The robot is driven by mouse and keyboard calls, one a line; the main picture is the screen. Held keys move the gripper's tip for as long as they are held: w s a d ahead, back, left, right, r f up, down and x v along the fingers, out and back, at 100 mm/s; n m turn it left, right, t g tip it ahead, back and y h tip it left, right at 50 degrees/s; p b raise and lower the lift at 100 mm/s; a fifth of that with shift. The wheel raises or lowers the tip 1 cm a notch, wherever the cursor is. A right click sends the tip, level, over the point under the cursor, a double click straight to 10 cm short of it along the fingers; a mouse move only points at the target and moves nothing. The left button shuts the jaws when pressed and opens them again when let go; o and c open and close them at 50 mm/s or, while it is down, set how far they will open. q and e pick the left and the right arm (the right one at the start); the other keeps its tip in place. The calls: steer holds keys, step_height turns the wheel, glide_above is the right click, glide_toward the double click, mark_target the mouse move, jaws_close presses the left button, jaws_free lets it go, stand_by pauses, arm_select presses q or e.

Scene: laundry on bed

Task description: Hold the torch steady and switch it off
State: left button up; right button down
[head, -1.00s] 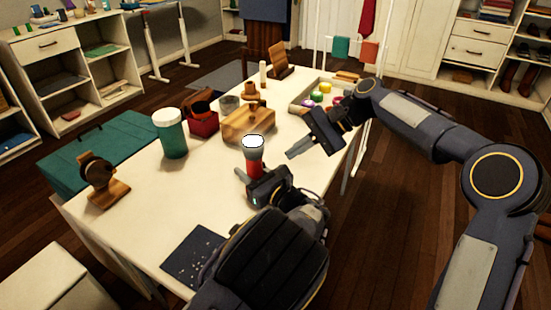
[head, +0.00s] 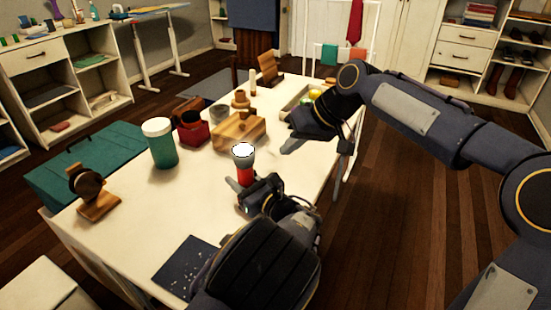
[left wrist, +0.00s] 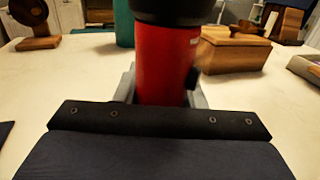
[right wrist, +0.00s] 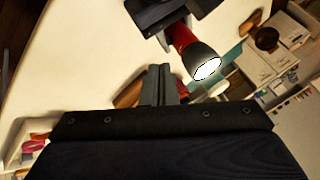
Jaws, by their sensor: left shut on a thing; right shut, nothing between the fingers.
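The torch (head: 243,160) has a red body and a black head with a bright white, lit lens. It stands upright, lens up, above the white table. My left gripper (head: 247,190) is shut on its red body, which fills the middle of the left wrist view (left wrist: 167,62). My right gripper (head: 287,147) is shut and empty, to the right of the torch and apart from it. In the right wrist view its closed fingers (right wrist: 159,82) show beside the torch (right wrist: 192,50).
A wooden box (head: 239,130) stands just behind the torch on the white table (head: 135,215). A green jar with a white lid (head: 160,143), a red box (head: 192,130) and a watch stand (head: 92,195) are to the left. A dark speckled mat (head: 185,265) lies in front.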

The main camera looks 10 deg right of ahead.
steer(key=x, duration=0.9)
steer(key=shift+f, duration=0.2)
steer(key=shift+a, duration=0.15)
arm_select(q)
steer(key=shift+d, duration=0.15)
arm_select(e)
steer(key=shift+s+a, duration=0.25)
steer(key=shift+a, duration=0.7)
steer(key=shift+r, duration=0.2)
glide_toward(255, 172)
steer(key=shift+d+r, duration=0.65)
steer(key=shift+d, duration=0.15)
